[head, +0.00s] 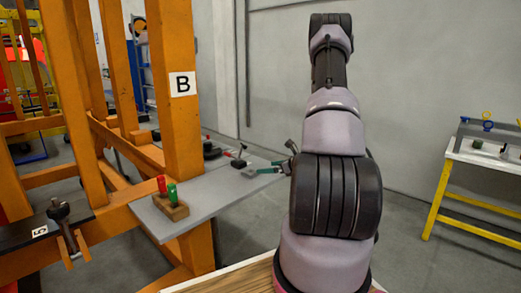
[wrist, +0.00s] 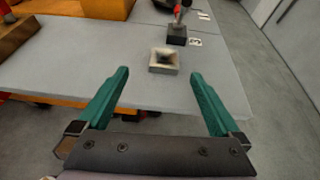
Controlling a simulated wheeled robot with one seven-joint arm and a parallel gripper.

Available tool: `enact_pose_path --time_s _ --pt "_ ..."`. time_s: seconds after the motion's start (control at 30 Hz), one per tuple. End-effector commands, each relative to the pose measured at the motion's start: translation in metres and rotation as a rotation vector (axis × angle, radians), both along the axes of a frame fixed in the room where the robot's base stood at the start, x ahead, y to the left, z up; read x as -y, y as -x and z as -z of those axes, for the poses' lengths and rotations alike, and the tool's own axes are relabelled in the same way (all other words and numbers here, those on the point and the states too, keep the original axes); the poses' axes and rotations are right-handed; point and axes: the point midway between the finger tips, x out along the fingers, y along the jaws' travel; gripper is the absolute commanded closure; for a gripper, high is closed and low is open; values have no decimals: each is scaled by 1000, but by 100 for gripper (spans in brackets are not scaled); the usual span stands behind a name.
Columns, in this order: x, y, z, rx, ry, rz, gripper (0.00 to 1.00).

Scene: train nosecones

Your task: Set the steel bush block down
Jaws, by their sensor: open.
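The steel bush block (wrist: 164,67), a small pale square block with a dark recess on top, sits upright on the grey shelf (wrist: 75,62) in the wrist view. My gripper (wrist: 160,75) has two green fingers spread wide apart. It is open and empty, and the block lies just beyond the fingertips, between their lines, touching neither. In the head view my gripper (head: 263,168) is over the right end of the shelf (head: 205,206). The block is too small there to make out clearly.
A dark block with an upright handle (wrist: 177,34) stands just behind the bush block. A wooden block with red and green pegs (head: 173,208) is at the shelf's near end. An orange post marked B (head: 181,115) rises beside the shelf. Bare shelf lies left of the bush block.

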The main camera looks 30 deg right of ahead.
Motion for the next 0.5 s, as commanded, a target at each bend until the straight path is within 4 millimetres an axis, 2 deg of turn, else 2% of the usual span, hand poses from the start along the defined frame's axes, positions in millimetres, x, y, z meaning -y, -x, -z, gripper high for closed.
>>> enact_pose_path --time_s 0.13,0.23,0.37,0.5 --pt "-48 -5 -61 58 84 -201 0" --pt "-95 4 -112 104 185 -402 0" --pt "-150 32 -167 155 345 -659 0" --pt "-196 76 -213 206 548 -908 0"
